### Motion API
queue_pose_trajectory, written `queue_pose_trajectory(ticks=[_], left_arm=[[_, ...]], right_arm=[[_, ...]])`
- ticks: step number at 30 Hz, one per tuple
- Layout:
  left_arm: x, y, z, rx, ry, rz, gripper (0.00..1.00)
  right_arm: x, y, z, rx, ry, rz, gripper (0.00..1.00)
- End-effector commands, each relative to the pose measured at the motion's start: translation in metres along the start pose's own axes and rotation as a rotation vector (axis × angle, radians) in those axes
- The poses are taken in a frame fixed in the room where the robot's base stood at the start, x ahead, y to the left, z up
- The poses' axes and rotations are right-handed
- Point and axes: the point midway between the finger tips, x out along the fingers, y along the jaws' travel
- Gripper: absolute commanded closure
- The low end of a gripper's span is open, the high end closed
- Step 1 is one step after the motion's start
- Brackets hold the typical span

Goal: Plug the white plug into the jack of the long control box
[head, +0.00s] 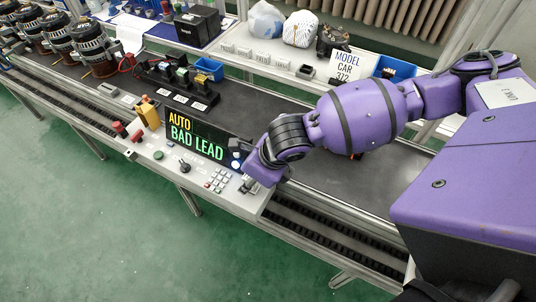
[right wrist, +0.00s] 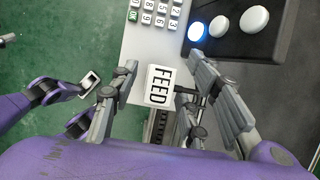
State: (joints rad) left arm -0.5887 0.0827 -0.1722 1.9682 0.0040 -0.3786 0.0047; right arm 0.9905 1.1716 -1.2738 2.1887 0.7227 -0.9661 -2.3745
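The long control box (head: 205,170) is a pale panel with a lit display reading AUTO and BAD LEAD. My right gripper (head: 250,187) is low over its right end in the head view. In the right wrist view the two grey fingers of this gripper (right wrist: 162,75) stand apart. Between them is a white piece lettered FEED (right wrist: 160,86), with gaps to both fingers. I cannot tell whether this is the plug or a part of the box. The jack cannot be made out.
A keypad (right wrist: 155,12) and a dark unit with round buttons (right wrist: 232,28) lie just beyond the fingers. The dark conveyor (head: 345,195) runs behind the box. Green floor is free in front.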

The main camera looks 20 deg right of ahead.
Motion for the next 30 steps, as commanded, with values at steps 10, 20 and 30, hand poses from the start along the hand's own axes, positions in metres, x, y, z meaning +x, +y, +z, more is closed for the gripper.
queue_pose_trajectory(ticks=[10, 20, 30], left_arm=[[-0.001, -0.002, 0.002, 0.002, -0.003, -0.001, 0.57], [0.0, -0.001, 0.001, 0.002, -0.001, -0.001, 0.57], [0.0, -0.001, 0.001, 0.001, -0.001, 0.0, 0.57]], right_arm=[[-0.019, -0.002, 0.003, -0.003, -0.004, -0.004, 0.58], [-0.088, -0.002, 0.002, -0.002, -0.005, -0.006, 0.58], [-0.121, 0.0, 0.002, -0.002, -0.002, -0.002, 0.58]])
